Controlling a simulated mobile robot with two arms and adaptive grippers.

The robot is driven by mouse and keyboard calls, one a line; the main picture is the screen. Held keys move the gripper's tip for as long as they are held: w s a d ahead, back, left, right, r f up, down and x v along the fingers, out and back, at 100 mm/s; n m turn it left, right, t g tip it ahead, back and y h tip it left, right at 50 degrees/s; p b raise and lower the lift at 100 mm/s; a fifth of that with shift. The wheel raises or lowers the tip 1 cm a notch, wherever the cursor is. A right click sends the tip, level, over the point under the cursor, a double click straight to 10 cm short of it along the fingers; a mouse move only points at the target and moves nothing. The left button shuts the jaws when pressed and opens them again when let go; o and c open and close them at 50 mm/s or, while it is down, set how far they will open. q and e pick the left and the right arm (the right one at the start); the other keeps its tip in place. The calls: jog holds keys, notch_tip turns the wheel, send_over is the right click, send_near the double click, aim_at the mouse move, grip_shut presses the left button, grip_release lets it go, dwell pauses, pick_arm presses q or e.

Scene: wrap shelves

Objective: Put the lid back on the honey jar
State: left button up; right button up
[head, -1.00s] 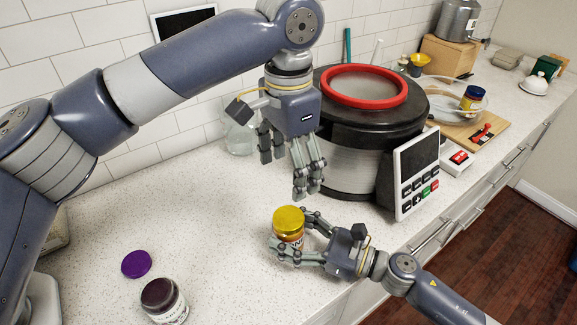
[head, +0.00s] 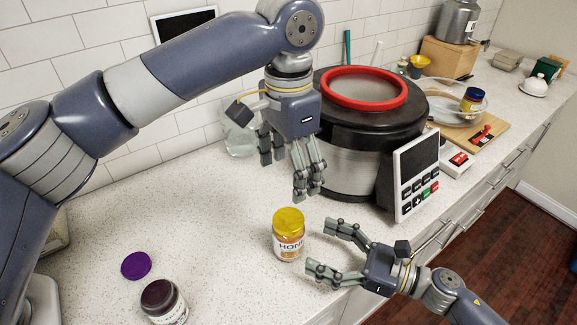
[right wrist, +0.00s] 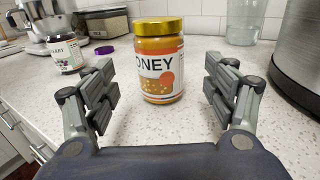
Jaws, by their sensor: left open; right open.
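The honey jar (head: 289,246) stands upright on the counter, with its yellow lid (head: 288,219) on top. In the right wrist view the jar (right wrist: 160,75) stands ahead, between the lines of the fingers, and the lid (right wrist: 158,26) sits level on its mouth. How tightly the lid is screwed cannot be seen. My right gripper (head: 321,244) is open and empty, just right of the jar and apart from it; its spread fingers also show in the right wrist view (right wrist: 162,90). My left gripper (head: 288,172) is open and empty, fingers pointing down, above and behind the jar.
A large cooker (head: 350,165) with a red ring and a keypad panel (head: 416,175) stand behind right.

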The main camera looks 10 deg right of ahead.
jog(key=shift+v, duration=2.05)
